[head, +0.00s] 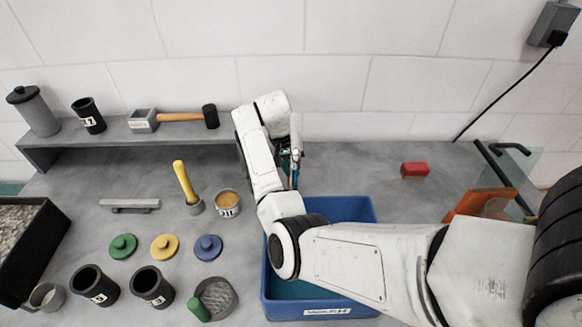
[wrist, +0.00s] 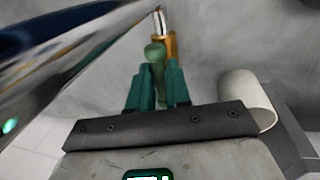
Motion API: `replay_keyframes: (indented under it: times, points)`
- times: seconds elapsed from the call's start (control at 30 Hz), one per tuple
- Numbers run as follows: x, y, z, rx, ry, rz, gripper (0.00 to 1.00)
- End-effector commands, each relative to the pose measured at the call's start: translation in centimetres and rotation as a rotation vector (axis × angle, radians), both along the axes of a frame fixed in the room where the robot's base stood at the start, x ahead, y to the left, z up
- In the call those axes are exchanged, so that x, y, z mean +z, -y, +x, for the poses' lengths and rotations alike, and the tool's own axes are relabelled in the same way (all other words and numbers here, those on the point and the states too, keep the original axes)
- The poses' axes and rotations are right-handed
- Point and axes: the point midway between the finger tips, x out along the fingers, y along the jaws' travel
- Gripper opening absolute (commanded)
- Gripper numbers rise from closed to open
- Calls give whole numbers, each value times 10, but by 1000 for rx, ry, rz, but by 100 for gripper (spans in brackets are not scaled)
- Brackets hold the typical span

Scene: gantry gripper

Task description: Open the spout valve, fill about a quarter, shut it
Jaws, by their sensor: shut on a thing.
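My gripper (head: 291,160) is at the wall side of the blue bin, mostly hidden behind my own arm in the head view. In the wrist view its teal fingers (wrist: 157,88) are shut on a green, round-ended handle (wrist: 155,54). A brass-coloured part (wrist: 171,46) with a bright metal tip stands right beside the handle; it looks like the spout valve, but I cannot make out its whole shape or whether it is open. The blue bin (head: 350,208) has a white label and teal inside. My arm covers much of it.
In the wrist view a white cylinder (wrist: 246,97) is close to the right of my gripper. A labelled tin (head: 228,204), a yellow-handled tool (head: 184,182) and coloured lids stand left of the bin.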

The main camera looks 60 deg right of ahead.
Motion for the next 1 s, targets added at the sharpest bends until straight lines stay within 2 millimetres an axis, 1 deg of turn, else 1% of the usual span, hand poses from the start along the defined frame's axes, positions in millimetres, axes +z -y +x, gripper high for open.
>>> replay_keyframes:
  times: [0.4,0.43,0.67,0.9,1.0]
  points:
    - [1,1,0,6,0,-2,0]
    - [1,0,0,6,0,-2,20]
    - [1,0,0,6,1,-2,42]
    - [1,0,0,6,0,-1,42]
    - [5,0,2,6,2,-2,42]
